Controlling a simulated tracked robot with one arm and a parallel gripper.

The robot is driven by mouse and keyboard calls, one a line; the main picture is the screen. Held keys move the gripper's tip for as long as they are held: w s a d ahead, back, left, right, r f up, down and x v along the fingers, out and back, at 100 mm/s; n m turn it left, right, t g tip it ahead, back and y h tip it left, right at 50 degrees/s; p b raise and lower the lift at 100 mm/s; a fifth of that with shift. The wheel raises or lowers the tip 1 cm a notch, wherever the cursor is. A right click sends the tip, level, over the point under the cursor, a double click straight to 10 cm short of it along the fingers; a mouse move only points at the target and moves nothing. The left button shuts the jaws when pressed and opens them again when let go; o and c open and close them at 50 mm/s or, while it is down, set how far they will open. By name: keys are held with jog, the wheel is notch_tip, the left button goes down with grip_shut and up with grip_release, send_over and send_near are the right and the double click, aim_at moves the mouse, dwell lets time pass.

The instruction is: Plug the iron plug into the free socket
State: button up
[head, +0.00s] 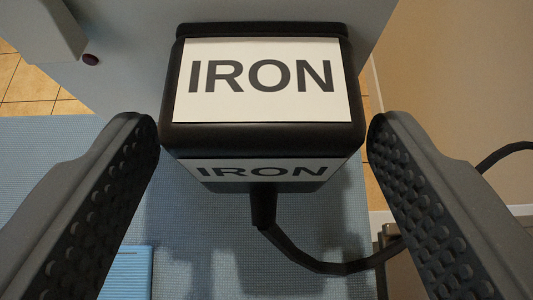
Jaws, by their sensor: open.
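The iron plug (262,135) is a black block with white labels reading IRON on its top and near faces. It is in the upper middle of the head view, against or close to a grey surface. Its black cable (310,262) leaves its underside and curves off to the right, passing behind my right finger. My gripper (263,130) is open, with one textured finger on each side of the plug. A small gap shows between each fingertip and the plug. No free socket can be made out in this view.
A grey panel (120,60) stands behind the plug, with a small dark red knob (91,59) at upper left. Below are a blue mat (200,250), a lighter blue ribbed object (126,272) and tan floor tiles (28,80). A beige wall (460,80) is on the right.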

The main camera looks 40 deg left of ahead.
jog(key=v, duration=1.3)
jog(key=shift+d+b, duration=0.15)
jog(key=shift+b, duration=0.25)
jog(key=w+d+r+m+t+h+b, duration=0.1)
jog(key=w+d+r+t+h+b, duration=0.15)
jog(key=r, duration=0.95)
jog(key=w+d+r+m+t+h+b, duration=0.1)
jog(key=w+d+r+t+h, duration=0.2)
jog(key=r, duration=0.9)
jog(key=s+a+r+m+t+h+b, duration=0.1)
jog(key=s+r+m+t+h+b, duration=0.2)
jog(key=r, duration=1)
jog(key=s+a+r+m+g+y+b, duration=0.1)
jog(key=s+a+r, duration=0.3)
jog(key=s, duration=0.6)
jog(key=s+a+r+m+g+b, duration=0.1)
jog(key=s+a+r, duration=0.4)
jog(key=s, duration=0.5)
notch_tip(320, 180, up, 2)
jog(key=shift+s+a+r+y+b, duration=0.1)
jog(key=shift+s+a+y+b, duration=0.15)
jog(key=shift+y+b, duration=0.15)
jog(key=shift+g, duration=0.25)
